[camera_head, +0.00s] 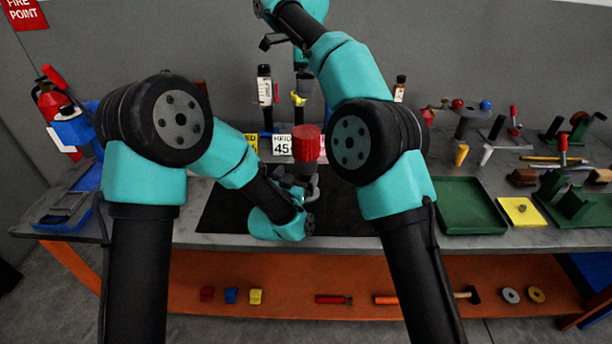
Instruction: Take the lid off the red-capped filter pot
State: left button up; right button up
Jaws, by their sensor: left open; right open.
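The filter pot's red cap (306,143) shows near the middle of the head view, above the dark mat. A grey part (308,178) shows below the cap; the rest of the pot is hidden behind my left wrist and gripper. My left gripper (291,182) is open, low and just left of the pot, below the cap. Whether it touches the pot cannot be told. My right gripper (268,42) is open and empty, high up at the top of the view, well above and left of the cap.
Sign cards (282,146) and a rack with a white bottle (264,85) stand behind the mat (225,212). A green tray (470,205), a yellow plate (520,212) and several tools lie to the right. A blue fixture (75,200) stands at the left.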

pick_arm(q)
jog(key=x, duration=0.7)
jog(key=c, duration=1.6)
jog(key=shift+c, duration=0.8)
pick_arm(e)
send_over(306, 132)
jog(key=shift+w+f, duration=0.1)
jog(key=shift+f, duration=2.35)
jog(key=shift+f, duration=0.1)
notch_tip(306, 132, down, 12)
jog(key=shift+r, duration=0.1)
